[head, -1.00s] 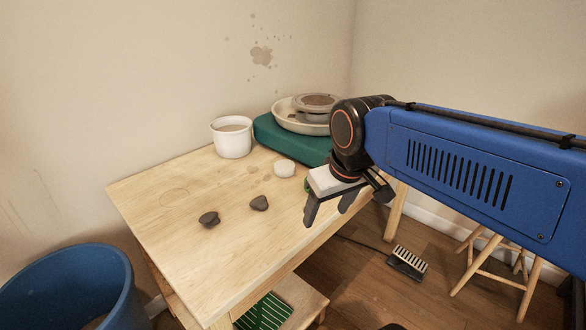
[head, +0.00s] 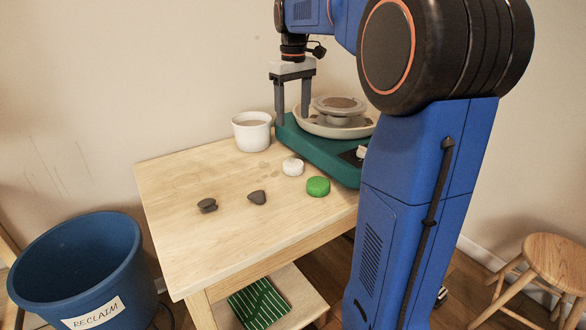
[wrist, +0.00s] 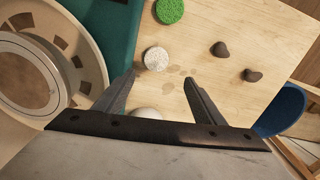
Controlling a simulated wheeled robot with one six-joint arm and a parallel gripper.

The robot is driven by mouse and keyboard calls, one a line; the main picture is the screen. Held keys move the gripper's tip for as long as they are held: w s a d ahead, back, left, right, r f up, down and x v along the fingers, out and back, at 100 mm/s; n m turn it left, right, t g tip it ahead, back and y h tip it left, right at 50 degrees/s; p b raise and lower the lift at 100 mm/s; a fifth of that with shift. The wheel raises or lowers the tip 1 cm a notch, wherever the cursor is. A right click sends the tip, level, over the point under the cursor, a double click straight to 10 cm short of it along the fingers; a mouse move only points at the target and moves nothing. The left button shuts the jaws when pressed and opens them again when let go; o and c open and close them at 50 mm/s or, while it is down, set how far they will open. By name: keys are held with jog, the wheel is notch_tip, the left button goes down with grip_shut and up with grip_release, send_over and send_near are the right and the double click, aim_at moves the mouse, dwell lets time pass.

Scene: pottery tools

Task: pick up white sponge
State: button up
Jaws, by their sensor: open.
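The white sponge (head: 293,166) is a small round puck lying on the wooden table, close to the green wheel base. In the wrist view the white sponge (wrist: 156,59) shows whole, just beyond the fingertips and between their lines. My gripper (head: 292,118) points down above the back of the table, higher than the sponge and apart from it. In the wrist view my gripper (wrist: 159,78) has its two fingers spread with nothing between them.
A green round sponge (head: 317,187) lies near the white one. Two dark lumps (head: 257,197) lie to the left. A white cup (head: 252,132) stands at the back beside the pottery wheel (head: 339,122). A blue bucket (head: 75,262) stands on the floor at left.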

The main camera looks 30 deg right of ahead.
aim_at(294, 163)
jog(key=f, duration=1.1)
jog(key=w+d+f, duration=0.1)
jog(key=f, duration=0.5)
jog(key=shift+w+f, duration=0.1)
jog(key=shift+f, duration=0.05)
jog(key=c, duration=0.5)
